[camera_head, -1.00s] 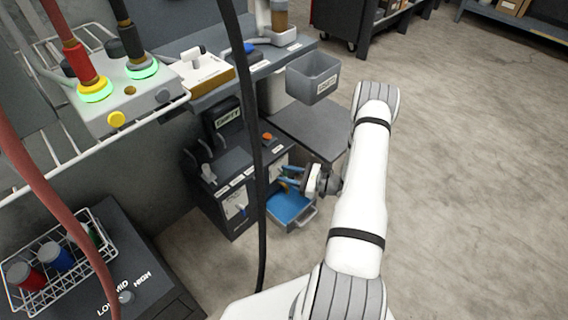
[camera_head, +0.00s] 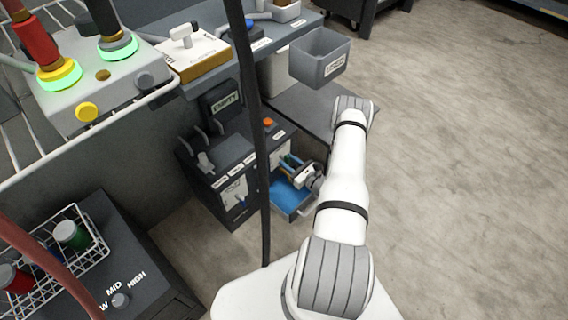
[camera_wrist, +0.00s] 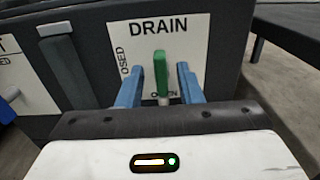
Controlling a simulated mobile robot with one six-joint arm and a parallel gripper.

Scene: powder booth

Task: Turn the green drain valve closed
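The green drain valve handle (camera_wrist: 161,73) stands upright on a white plate (camera_wrist: 200,38) marked DRAIN in the wrist view. CLOSED, partly hidden, is lettered at the plate's left and OPEN below the handle. My gripper (camera_wrist: 158,84) is open, with one blue finger on each side of the handle and a visible gap on both sides. In the head view my gripper (camera_head: 290,162) is at the front of the dark cabinet (camera_head: 215,170), above a blue tray (camera_head: 288,198). The green handle cannot be made out there.
A black hose (camera_head: 256,120) hangs in front of the cabinet. A grey bin (camera_head: 320,62) and a dark bench top (camera_head: 300,108) are above and behind the gripper. Another grey lever (camera_wrist: 66,68) is left of the DRAIN plate. Open floor lies right of my arm.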

